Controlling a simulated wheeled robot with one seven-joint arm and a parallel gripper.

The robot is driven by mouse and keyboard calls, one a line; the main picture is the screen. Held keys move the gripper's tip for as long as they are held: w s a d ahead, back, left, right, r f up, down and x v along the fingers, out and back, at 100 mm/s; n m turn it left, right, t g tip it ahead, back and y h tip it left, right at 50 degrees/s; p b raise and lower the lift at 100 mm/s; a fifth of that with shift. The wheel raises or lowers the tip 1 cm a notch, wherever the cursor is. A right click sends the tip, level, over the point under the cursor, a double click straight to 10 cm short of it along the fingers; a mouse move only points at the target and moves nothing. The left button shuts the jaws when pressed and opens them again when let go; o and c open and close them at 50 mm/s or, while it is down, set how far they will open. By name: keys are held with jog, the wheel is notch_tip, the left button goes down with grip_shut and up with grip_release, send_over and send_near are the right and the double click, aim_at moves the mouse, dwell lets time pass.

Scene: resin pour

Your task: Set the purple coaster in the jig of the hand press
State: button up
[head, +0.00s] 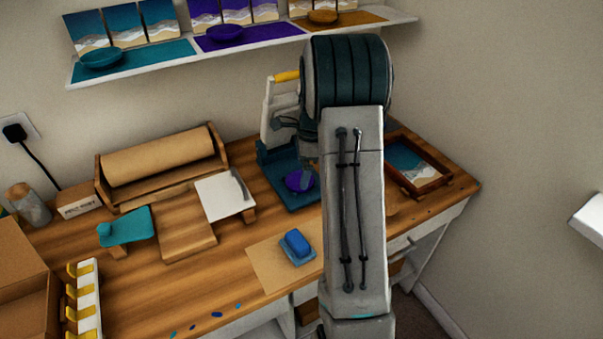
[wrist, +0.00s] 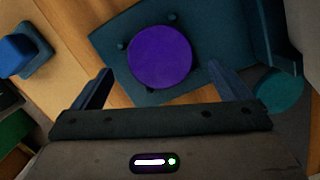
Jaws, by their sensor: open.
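The purple coaster (head: 296,183) is a round disc lying on the dark teal base plate of the hand press (head: 280,190). In the wrist view the coaster (wrist: 160,57) lies among small dark pegs of the jig (wrist: 122,45) on that plate. It looks flat and roughly centred between them. My gripper (wrist: 160,67) is open and empty, with its two fingers apart on either side of the coaster's near edge, not touching it. In the head view my arm hides part of the press and most of the gripper.
A blue block on a small pad (head: 297,243) sits on brown paper in front of the press. A wooden frame with a picture (head: 415,165) lies to the right. A paper roll holder (head: 160,160) and a white board (head: 224,195) stand left. A shelf (head: 150,67) hangs above.

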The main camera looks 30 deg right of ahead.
notch_tip(320, 180, up, 8)
jog(key=d, duration=0.1)
jog(key=s+a+r+n, duration=0.4)
jog(key=s+a+n, duration=0.1)
jog(key=a, duration=0.1)
jog(key=s+a+n+t+h, duration=0.1)
jog(key=s+a+n, duration=0.4)
jog(key=s+n, duration=0.3)
jog(key=s+a+n+t, duration=0.1)
jog(key=s+a+n, duration=0.5)
jog(key=s+n, duration=0.3)
jog(key=shift+s+a+h, duration=0.25)
jog(key=shift+s+h, duration=0.15)
jog(key=shift+s, duration=1.1)
jog(key=shift+r, duration=0.15)
